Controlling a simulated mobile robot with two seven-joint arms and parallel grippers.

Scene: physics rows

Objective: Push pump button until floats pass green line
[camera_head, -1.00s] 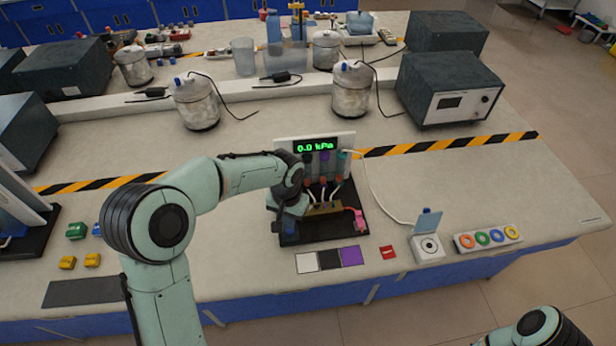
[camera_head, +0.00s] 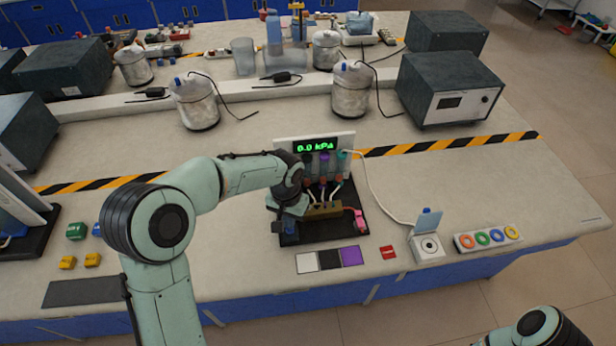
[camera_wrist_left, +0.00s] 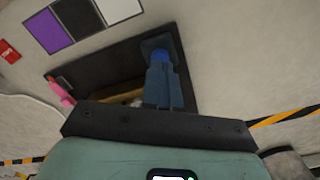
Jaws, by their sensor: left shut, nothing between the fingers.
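The pump rig stands on a black base (camera_head: 318,232) in the middle of the bench; its display (camera_head: 316,146) reads 0.0 kPa. Below it are tubes with dark, purple and teal tops; the floats and green line are too small to make out. My left gripper (camera_head: 284,226) is over the left front of the base. In the left wrist view its fingers (camera_wrist_left: 163,86) are shut with nothing between them, pointing at a blue round button (camera_wrist_left: 161,55) on a dark block. The fingertips hide part of it; I cannot tell whether they touch. My right gripper is out of view.
White, black and purple patches (camera_head: 328,258) and a red tag (camera_head: 388,252) lie in front of the base. A white switch box (camera_head: 428,247) with a raised blue cover and a strip of coloured rings (camera_head: 489,238) are to the right. A white cable runs behind.

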